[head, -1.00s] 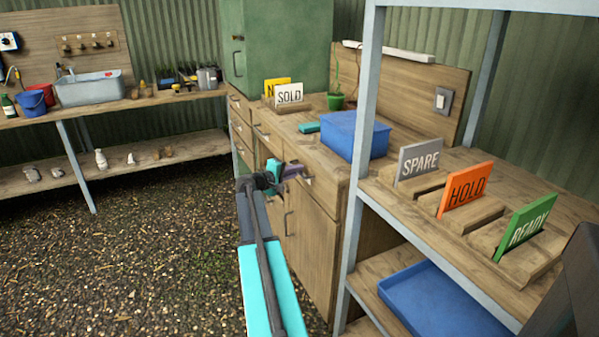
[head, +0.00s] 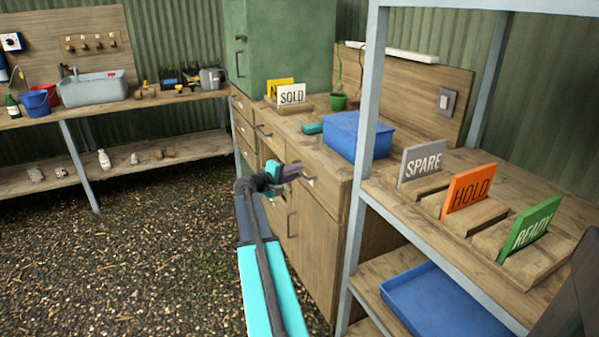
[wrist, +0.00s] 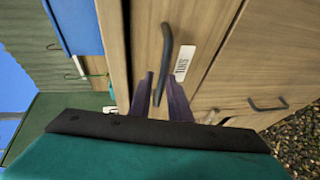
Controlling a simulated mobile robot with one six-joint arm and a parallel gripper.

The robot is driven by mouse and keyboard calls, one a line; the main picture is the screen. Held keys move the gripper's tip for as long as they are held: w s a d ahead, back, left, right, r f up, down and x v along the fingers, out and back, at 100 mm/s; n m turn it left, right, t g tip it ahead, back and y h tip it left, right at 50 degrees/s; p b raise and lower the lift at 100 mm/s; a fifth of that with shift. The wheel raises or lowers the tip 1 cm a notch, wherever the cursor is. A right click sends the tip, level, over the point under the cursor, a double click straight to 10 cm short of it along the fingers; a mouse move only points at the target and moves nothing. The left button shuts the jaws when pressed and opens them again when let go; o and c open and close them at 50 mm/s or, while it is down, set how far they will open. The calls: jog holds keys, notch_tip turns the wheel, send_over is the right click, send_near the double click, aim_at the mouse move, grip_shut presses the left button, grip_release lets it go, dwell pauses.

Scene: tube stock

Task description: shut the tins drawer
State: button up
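The tins drawer (wrist: 200,35) fills the middle of the wrist view, with a white TINS label (wrist: 184,62) and a dark bar handle (wrist: 167,45). My gripper (wrist: 160,80) is at the lower end of this handle. Its two purple fingers are apart, with the handle showing between or just beyond them; I cannot tell if they touch it. In the head view my gripper (head: 298,172) is at the upper front of the wooden cabinet and hides part of it. No drawer interior shows, and I cannot tell how far the drawer stands out.
A blue box (head: 356,135) stands on the cabinet top. Below is a cabinet door (head: 312,235) with a handle. A grey shelf post (head: 361,130) rises close to the right of my arm. Gravel floor (head: 160,260) lies free on the left.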

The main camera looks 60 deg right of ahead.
jog(key=v, duration=1.1)
jog(key=shift+a, duration=0.25)
jog(key=shift+w+r, duration=0.1)
